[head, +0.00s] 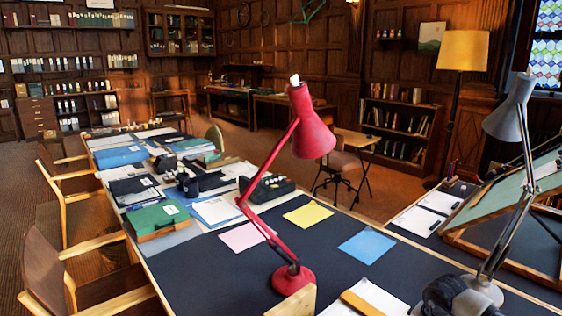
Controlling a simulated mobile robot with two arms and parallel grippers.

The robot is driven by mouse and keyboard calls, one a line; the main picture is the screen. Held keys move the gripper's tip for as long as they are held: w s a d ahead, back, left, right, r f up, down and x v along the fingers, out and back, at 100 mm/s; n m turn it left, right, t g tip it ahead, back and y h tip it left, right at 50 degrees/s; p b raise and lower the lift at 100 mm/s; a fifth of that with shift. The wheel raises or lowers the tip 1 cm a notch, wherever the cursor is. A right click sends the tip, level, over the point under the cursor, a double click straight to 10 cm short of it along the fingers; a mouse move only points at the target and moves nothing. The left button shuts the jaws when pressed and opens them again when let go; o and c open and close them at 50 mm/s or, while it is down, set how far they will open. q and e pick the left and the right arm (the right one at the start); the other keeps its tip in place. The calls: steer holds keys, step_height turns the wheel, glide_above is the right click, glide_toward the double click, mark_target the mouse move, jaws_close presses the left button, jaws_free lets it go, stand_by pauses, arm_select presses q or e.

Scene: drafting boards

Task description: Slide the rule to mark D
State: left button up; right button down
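A green-topped drafting board (515,200) stands tilted in a wooden frame at the right edge, partly behind a grey lamp and cut off by the picture's edge. I cannot make out a rule on it or any lettered mark, D included. A flat yellow-brown strip (361,303) lies on white paper at the bottom edge; I cannot tell whether it is a rule. Neither of my grippers shows in the head view.
A red desk lamp (292,278) stands on the long dark table (205,275). Pink, yellow and blue sheets (366,246) lie around it. The grey lamp (483,290) and black headphones (455,298) stand at the lower right. Chairs (45,270) line the left side.

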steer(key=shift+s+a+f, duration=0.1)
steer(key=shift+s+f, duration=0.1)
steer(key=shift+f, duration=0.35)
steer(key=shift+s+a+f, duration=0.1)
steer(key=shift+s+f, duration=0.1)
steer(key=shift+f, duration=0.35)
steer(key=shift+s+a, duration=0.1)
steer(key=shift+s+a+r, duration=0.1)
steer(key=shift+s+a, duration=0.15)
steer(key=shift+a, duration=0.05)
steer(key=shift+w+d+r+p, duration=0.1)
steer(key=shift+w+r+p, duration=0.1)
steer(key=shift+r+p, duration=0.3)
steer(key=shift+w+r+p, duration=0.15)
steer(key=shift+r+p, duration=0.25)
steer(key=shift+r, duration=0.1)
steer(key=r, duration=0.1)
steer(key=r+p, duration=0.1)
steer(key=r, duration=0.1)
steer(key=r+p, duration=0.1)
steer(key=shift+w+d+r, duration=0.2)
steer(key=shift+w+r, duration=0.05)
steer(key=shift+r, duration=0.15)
